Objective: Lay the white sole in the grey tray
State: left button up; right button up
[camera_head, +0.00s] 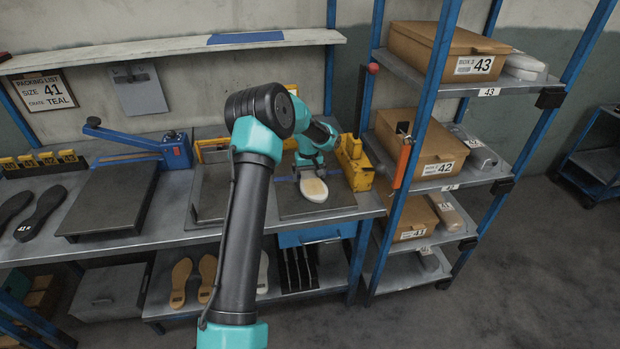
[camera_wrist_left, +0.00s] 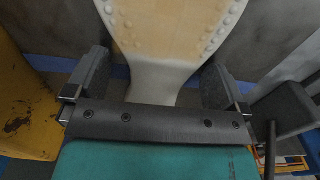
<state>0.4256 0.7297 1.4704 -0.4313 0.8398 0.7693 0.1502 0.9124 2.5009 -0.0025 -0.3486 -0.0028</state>
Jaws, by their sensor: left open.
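The white sole (camera_head: 314,190), with a tan patch along its middle, lies over a dark grey flat plate (camera_head: 345,197) on the bench. I cannot tell whether it touches the plate. My left gripper (camera_head: 306,173) is at the sole's far end. In the left wrist view my left gripper (camera_wrist_left: 155,84) is open, with a finger on each side of the sole's narrow white end (camera_wrist_left: 158,72); small studs line the sole's edges. I cannot tell for sure which piece is the grey tray; a large grey slab (camera_head: 110,200) lies at the bench's left. My right gripper is out of view.
Yellow blocks (camera_head: 354,163) stand just right of the plate. A blue-posted rack with boxes (camera_head: 419,162) rises further right. A blue lever tool (camera_head: 140,148) and black soles (camera_head: 40,212) are at left. Tan soles (camera_head: 207,277) lie on the lower shelf.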

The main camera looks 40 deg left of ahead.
aim_at(309, 176)
pick_arm(q)
jog(key=shift+c, duration=0.3)
jog(key=c, duration=1)
jog(key=shift+r, duration=0.1)
jog(key=shift+r, duration=1.5)
jog(key=shift+s+d+r, duration=0.1)
jog(key=shift+r, duration=0.2)
jog(key=s+d, duration=0.3)
jog(key=s+d+r, duration=0.1)
jog(key=s+d, duration=0.6)
jog(key=s, duration=0.1)
jog(key=shift+s+d+r, duration=0.15)
jog(key=shift+s+d, duration=0.05)
jog(key=shift+d, duration=0.2)
